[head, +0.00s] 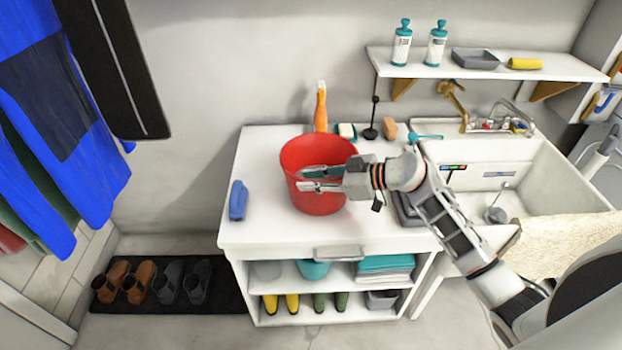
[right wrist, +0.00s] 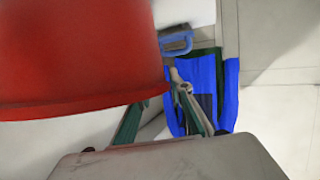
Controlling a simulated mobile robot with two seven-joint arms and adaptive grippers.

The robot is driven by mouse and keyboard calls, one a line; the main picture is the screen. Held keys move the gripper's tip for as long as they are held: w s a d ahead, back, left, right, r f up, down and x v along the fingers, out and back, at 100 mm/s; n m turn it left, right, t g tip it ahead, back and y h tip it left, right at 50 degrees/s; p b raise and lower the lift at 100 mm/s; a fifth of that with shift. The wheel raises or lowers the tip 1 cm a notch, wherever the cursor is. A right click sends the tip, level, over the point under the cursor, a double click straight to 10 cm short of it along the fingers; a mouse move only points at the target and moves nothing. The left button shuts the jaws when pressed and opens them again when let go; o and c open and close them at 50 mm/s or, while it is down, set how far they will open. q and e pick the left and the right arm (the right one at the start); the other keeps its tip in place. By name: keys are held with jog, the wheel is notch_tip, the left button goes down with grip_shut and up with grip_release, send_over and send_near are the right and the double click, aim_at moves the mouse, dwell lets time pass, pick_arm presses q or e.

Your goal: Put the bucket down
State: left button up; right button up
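The red bucket (head: 306,157) stands upright on the white counter (head: 260,232), left of the sink. My right gripper (head: 303,180) reaches in from the right and overlaps the bucket's front rim. Its two fingers are spread apart, with nothing visibly clamped between them. In the right wrist view the bucket (right wrist: 80,50) fills the upper left, beside the open fingers (right wrist: 165,105), and hides part of one finger. I cannot tell whether a finger touches the bucket. My left gripper is not in view.
A blue brush-like item (head: 238,200) lies left of the bucket. The sink (head: 510,185) is at right. A wall shelf (head: 490,70) holds bottles. Front-left counter is clear.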

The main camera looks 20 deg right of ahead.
jog(key=shift+r, duration=0.1)
jog(key=shift+s+d+r, duration=0.1)
jog(key=shift+d, duration=0.1)
jog(key=v, duration=1.1)
jog(key=s+a+t+y, duration=0.3)
jog(key=s+a+t, duration=0.1)
jog(key=a+t, duration=0.15)
jog(key=s+d+f+m+h, duration=0.1)
jog(key=s+f+m+h, duration=0.15)
jog(key=f, duration=0.25)
jog(key=s+f+m+t+h, duration=0.1)
jog(key=s+f+m+h, duration=0.1)
jog(key=f+h, duration=0.3)
jog(key=s+d+f+m+h, duration=0.1)
jog(key=s+f+m+h, duration=0.15)
jog(key=f, duration=0.35)
jog(key=s+a+f+g, duration=0.4)
jog(key=s+f, duration=0.5)
jog(key=f, duration=0.2)
jog(key=shift+s+a, duration=0.25)
